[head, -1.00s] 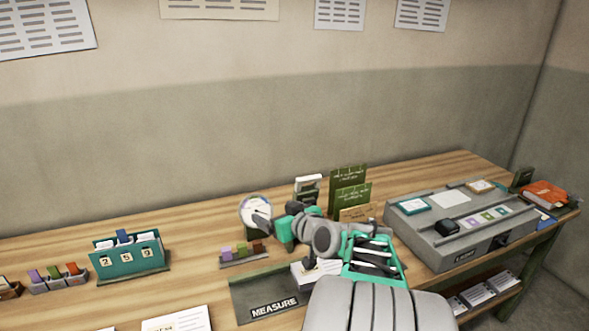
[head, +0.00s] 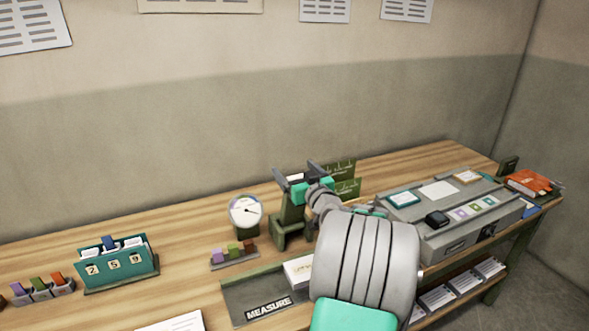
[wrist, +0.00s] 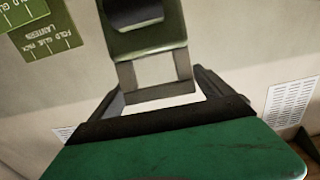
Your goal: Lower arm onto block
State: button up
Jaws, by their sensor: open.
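A dark green stand (head: 290,228) is on the table beside the round white dial (head: 244,211). My gripper (head: 300,177) is at the stand's top, with its dark fingers spread. In the wrist view, a grey loop handle (wrist: 155,92) on a green part (wrist: 150,40) lies between my open fingers (wrist: 168,92). I cannot tell whether they touch it. A pale block (head: 298,271) lies on the dark tray marked MEASURE (head: 240,297), below and in front of the stand, partly hidden by my arm.
A small rack of coloured pieces (head: 234,256) stands left of the stand. A teal card holder (head: 118,264) is further left. A grey console (head: 450,235) is at right. Green signs (head: 347,187) stand behind my gripper. Bare table lies between the card holder and dial.

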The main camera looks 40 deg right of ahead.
jog(key=shift+c, duration=0.3)
jog(key=shift+a+f, duration=0.1)
grip_shut()
dwell(0.6)
